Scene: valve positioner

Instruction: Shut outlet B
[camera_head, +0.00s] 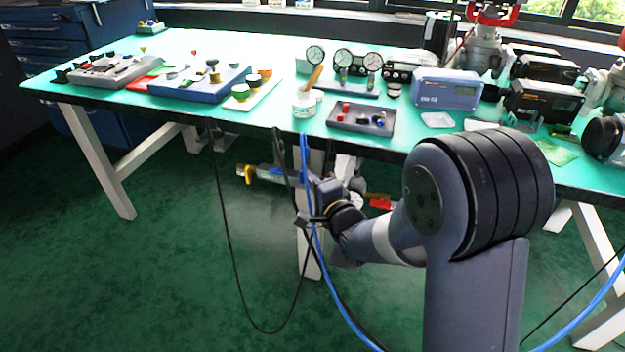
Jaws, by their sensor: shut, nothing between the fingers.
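Below the table's front edge hangs a metal valve assembly (272,175), partly hidden behind my wrist and a table leg. A yellow handle (246,173) is at its left end. A red handle (380,203) shows to the right, just past my wrist. No outlet lettering can be read, so I cannot tell which is outlet B. My gripper (306,219) is shut and empty, in front of the white table leg, to the right of and lower than the yellow handle. The red handle is to its right. I cannot tell whether it touches the hoses there.
A blue hose (304,165) and a black cable (222,205) hang from the table edge near my gripper. The green-topped table (290,112) above holds gauges (343,60), trays and positioner boxes (447,88). White table legs (307,255) stand below. Floor at the left is clear.

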